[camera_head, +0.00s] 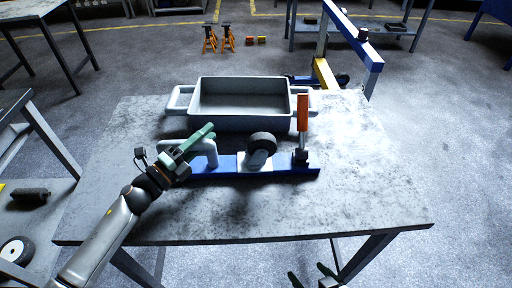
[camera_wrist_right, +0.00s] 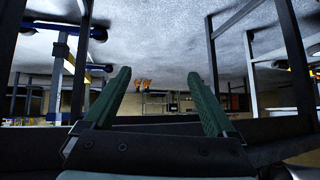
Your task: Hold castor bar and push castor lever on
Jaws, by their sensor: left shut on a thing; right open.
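A blue base plate (camera_head: 228,163) lies on the grey table and carries a pale bar (camera_head: 210,150) at its left. A castor with a dark wheel (camera_head: 262,142) sits in the middle of the plate. An upright orange lever (camera_head: 303,113) stands on a dark foot at the plate's right end. My left gripper (camera_head: 207,135) is shut on the pale bar; its green fingers partly hide it. My right gripper (camera_head: 310,277) is open and empty at the bottom edge, in front of the table. It also shows in the right wrist view (camera_wrist_right: 163,90), with nothing between its fingers.
A grey tray (camera_head: 244,123) with side handles stands behind the base plate. The table (camera_head: 350,200) is bare to the right and in front. Orange stands (camera_head: 219,40) and a blue-and-yellow hoist (camera_head: 372,62) stand on the floor beyond. Shelving is at the left.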

